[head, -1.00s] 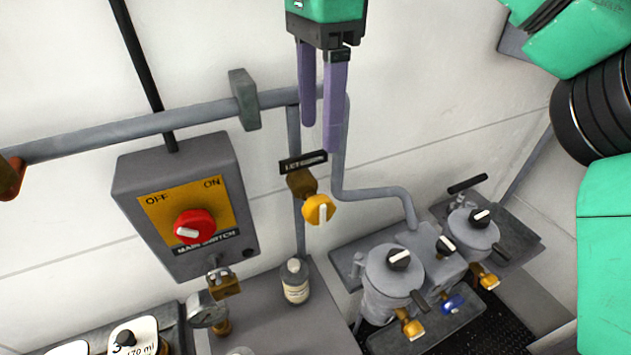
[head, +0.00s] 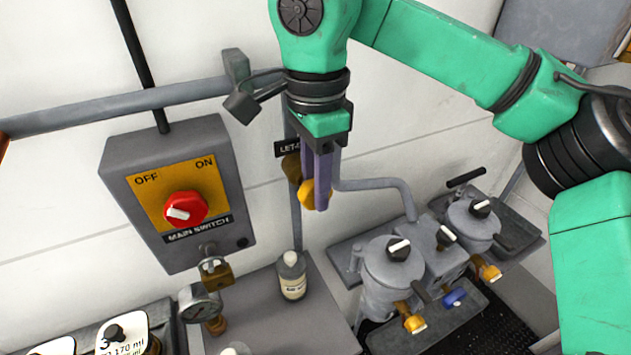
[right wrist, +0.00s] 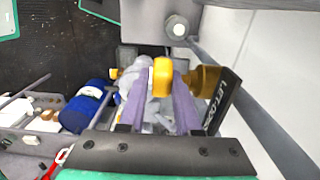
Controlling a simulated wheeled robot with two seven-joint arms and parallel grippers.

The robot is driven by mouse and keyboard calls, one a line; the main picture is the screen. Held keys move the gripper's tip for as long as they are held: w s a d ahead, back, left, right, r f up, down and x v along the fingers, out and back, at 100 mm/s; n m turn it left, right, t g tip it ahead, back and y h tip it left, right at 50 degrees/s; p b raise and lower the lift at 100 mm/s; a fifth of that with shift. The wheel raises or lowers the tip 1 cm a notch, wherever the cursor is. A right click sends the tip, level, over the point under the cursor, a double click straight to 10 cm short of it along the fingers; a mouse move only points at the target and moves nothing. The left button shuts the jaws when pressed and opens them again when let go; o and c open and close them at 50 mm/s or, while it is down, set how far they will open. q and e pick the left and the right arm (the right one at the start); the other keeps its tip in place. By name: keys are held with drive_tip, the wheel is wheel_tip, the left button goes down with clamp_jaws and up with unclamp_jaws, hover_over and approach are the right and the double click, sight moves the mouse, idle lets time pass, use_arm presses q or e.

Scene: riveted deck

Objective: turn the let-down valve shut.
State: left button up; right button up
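The let-down valve has a yellow knob (head: 307,193) on a brass body (head: 291,167), mounted on the wall pipe beside a dark label (head: 287,148), partly hidden by my gripper. My right gripper (head: 318,200) reaches down to the knob with its purple fingers. In the right wrist view the yellow knob (right wrist: 162,78) lies between the two fingertips (right wrist: 163,88), with very little room on either side. Whether the fingers press on it cannot be told. The brass body (right wrist: 204,80) is right of the fingers there. My left gripper is not in view.
A grey main switch box (head: 177,195) with a red knob is left of the valve. A small bottle (head: 292,275) stands below it. Grey canisters (head: 392,275) with black-and-white knobs and a bent pipe (head: 375,184) are at the right. A gauge (head: 200,302) is lower left.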

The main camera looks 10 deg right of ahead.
drive_tip(key=shift+y, duration=0.3)
clamp_jaws()
drive_tip(key=y+b, duration=0.1)
drive_tip(key=g+y+b, duration=0.1)
drive_tip(key=y, duration=0.1)
drive_tip(key=y+b, duration=0.1)
drive_tip(key=shift+w+d+f+g+b, duration=0.15)
drive_tip(key=shift+d+f+g+b, duration=0.15)
drive_tip(key=shift+d, duration=0.1)
drive_tip(key=shift+d+r+g+y+b, duration=0.15)
drive_tip(key=shift+g+y+b, duration=0.15)
drive_tip(key=shift+y+b, duration=0.55)
drive_tip(key=shift+y, duration=0.25)
drive_tip(key=o, duration=1)
unclamp_jaws()
